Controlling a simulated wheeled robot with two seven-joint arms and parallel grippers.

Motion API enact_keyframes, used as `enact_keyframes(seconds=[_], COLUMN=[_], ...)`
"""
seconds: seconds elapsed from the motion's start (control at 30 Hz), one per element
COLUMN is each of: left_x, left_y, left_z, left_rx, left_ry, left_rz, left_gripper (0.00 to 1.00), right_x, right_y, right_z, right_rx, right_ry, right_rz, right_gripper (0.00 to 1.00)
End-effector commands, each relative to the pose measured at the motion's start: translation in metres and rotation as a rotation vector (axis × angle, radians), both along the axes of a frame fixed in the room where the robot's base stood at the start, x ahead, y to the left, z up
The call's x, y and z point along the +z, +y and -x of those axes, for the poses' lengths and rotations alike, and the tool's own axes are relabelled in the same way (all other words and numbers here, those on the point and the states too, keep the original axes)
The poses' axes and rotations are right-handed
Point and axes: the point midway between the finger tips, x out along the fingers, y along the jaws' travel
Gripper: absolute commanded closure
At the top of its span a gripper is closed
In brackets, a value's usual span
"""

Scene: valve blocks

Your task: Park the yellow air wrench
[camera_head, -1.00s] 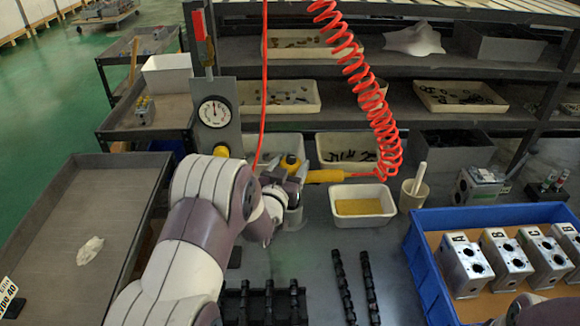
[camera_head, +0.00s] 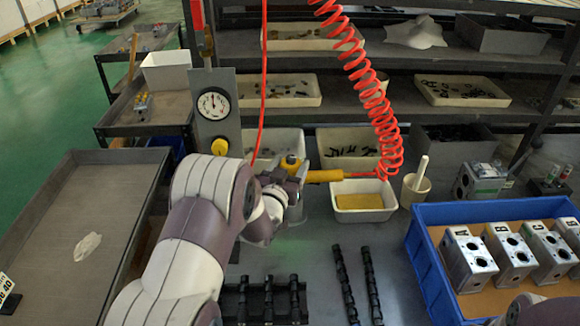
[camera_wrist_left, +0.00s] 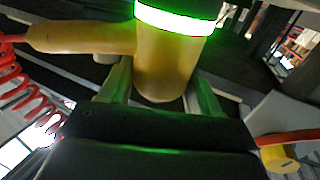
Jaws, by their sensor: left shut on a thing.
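The yellow air wrench (camera_head: 325,176) is held in my left gripper (camera_head: 298,173) above the grey bench, in front of the shelving. Its handle points right, and a red coiled hose (camera_head: 382,100) runs up from the handle's end. In the left wrist view its yellow body (camera_wrist_left: 163,65) stands between the two fingers of my left gripper (camera_wrist_left: 160,85), with a lit green ring (camera_wrist_left: 178,17) on the body. My forearm and hand hide part of the wrench in the head view. A parking place for it cannot be made out. My right gripper is out of view.
A panel with a gauge (camera_head: 213,104) and yellow knob (camera_head: 220,147) stands left of the wrench. A white bin with a yellow pad (camera_head: 362,214) sits just below the handle. A blue tray (camera_head: 425,262) holds lettered valve blocks. Black racks (camera_head: 343,285) lie in front.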

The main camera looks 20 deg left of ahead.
Motion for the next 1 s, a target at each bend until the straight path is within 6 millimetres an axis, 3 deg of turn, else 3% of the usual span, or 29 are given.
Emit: enact_keyframes(seconds=[0.73, 0.77, 0.8, 0.83, 1.0], left_x=[-0.006, -0.006, -0.006, -0.007, -0.008], left_y=[0.000, 0.000, 0.000, 0.000, 0.000], left_z=[-0.001, -0.001, -0.001, -0.001, -0.001], left_rx=[0.000, 0.000, 0.000, 0.000, 0.000], left_ry=[-0.010, -0.010, -0.009, -0.008, -0.005], left_rz=[-0.001, -0.001, -0.001, -0.001, 0.000], left_gripper=[0.86, 0.31, 0.18, 0.08, 0.07], right_x=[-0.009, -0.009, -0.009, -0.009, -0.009], right_y=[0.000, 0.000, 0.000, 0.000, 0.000], right_z=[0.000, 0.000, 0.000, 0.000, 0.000], right_rx=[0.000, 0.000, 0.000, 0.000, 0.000], right_ry=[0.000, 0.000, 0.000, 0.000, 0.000], right_rz=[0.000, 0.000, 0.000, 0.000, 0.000], right_gripper=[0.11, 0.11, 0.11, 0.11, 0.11])
